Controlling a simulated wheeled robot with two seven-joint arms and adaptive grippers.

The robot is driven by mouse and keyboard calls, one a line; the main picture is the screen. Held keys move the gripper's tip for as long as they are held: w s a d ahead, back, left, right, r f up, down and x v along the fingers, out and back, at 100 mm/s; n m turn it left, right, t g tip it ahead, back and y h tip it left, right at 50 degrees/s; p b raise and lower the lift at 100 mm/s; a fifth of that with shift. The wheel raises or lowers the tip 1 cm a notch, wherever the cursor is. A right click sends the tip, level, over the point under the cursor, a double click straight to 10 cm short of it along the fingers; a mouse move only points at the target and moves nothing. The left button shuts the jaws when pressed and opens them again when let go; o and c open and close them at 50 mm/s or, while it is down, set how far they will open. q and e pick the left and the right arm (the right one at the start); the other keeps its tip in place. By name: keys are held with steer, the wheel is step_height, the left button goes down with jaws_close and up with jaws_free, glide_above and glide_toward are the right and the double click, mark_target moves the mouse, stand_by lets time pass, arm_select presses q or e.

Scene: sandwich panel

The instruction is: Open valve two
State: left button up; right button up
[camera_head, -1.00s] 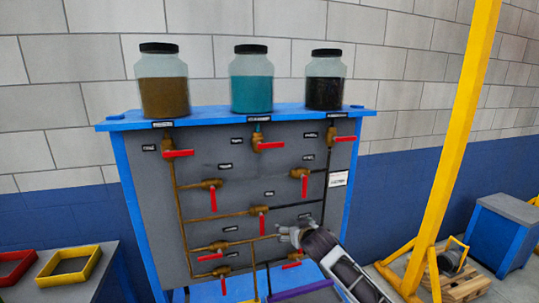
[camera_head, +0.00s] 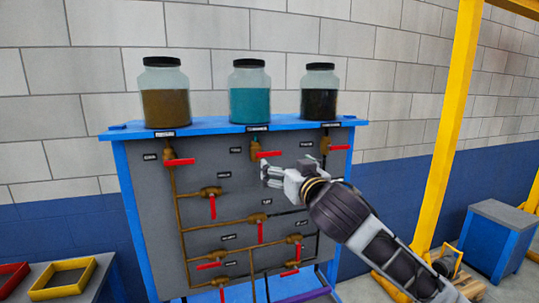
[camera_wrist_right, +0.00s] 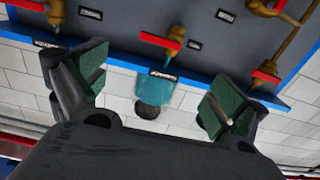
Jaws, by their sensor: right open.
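The panel (camera_head: 230,175) carries several brass valves with red handles, and their labels are too small to read. The top middle valve (camera_head: 255,150), below the teal jar, has its red handle (camera_head: 269,154) lying level across the pipe. This valve also shows in the right wrist view (camera_wrist_right: 174,36), with its red handle (camera_wrist_right: 158,41) apart from the fingers. My right gripper (camera_head: 267,174) is open and empty, just below that valve in the head view. Its two green-padded fingers are spread in the wrist view (camera_wrist_right: 155,92). My left gripper is out of view.
Brown (camera_head: 165,105), teal (camera_head: 250,102) and black (camera_head: 320,103) jars stand on the blue top shelf (camera_head: 210,127). Other valves, at top left (camera_head: 178,161) and top right (camera_head: 336,147), flank the middle one. A yellow post (camera_head: 450,110) stands at right.

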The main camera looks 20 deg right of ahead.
mark_target(270, 153)
steer(key=shift+w, duration=0.15)
steer(key=shift+w+a+p, duration=0.2)
steer(key=shift+w+p, duration=1.75)
steer(key=shift+w, duration=4.9)
steer(key=shift+c, duration=0.4)
steer(key=c, duration=1.4)
